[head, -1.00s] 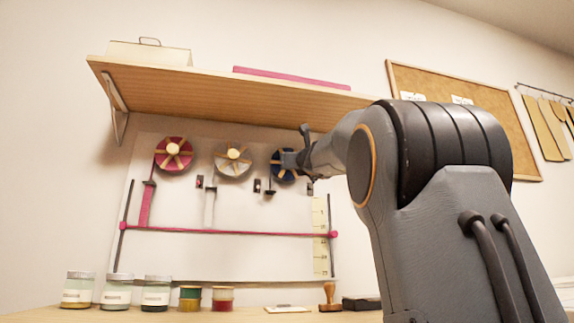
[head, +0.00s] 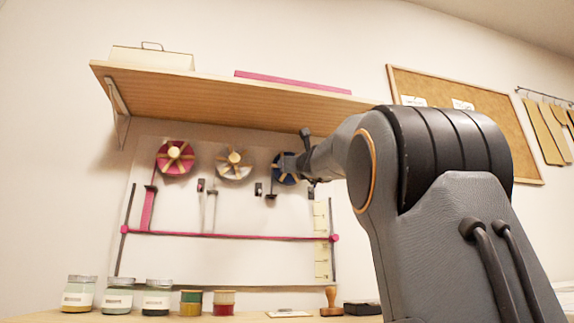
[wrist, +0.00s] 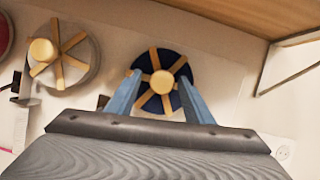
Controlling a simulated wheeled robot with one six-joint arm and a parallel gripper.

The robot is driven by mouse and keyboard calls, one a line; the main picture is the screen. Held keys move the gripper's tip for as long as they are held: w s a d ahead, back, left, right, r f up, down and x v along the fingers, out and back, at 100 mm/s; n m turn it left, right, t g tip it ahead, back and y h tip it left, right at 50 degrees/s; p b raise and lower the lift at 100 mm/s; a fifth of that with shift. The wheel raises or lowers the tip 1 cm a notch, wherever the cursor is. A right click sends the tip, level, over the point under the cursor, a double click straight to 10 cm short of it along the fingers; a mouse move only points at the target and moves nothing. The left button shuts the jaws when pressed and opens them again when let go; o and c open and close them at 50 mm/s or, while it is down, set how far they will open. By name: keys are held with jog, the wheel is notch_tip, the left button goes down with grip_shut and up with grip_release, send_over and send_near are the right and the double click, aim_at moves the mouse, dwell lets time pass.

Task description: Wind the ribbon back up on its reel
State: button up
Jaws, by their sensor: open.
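Three reels with wooden spokes and pale round hubs hang on a white wall board: a pink reel (head: 174,158), a grey-white reel (head: 235,163) and a blue reel (head: 283,169). A pink ribbon strip (head: 148,210) hangs below the pink reel, and a pale strip (head: 210,212) below the grey-white one. I see no blue ribbon hanging. My gripper (wrist: 161,80) is open and empty in front of the blue reel, which also shows in the wrist view (wrist: 176,64). Its blue fingers appear either side of the wooden hub (wrist: 162,82); contact cannot be told.
A wooden shelf (head: 230,92) juts out above the reels. A pink horizontal bar (head: 230,236) crosses the board below. Several jars and spools stand on the bench, with a stamp (head: 331,302). A cork board (head: 480,125) hangs at right.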

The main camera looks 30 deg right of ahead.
jog(key=b+v, duration=0.2)
jog(key=v, duration=0.5)
jog(key=shift+s, duration=0.3)
jog(key=shift+f, duration=0.1)
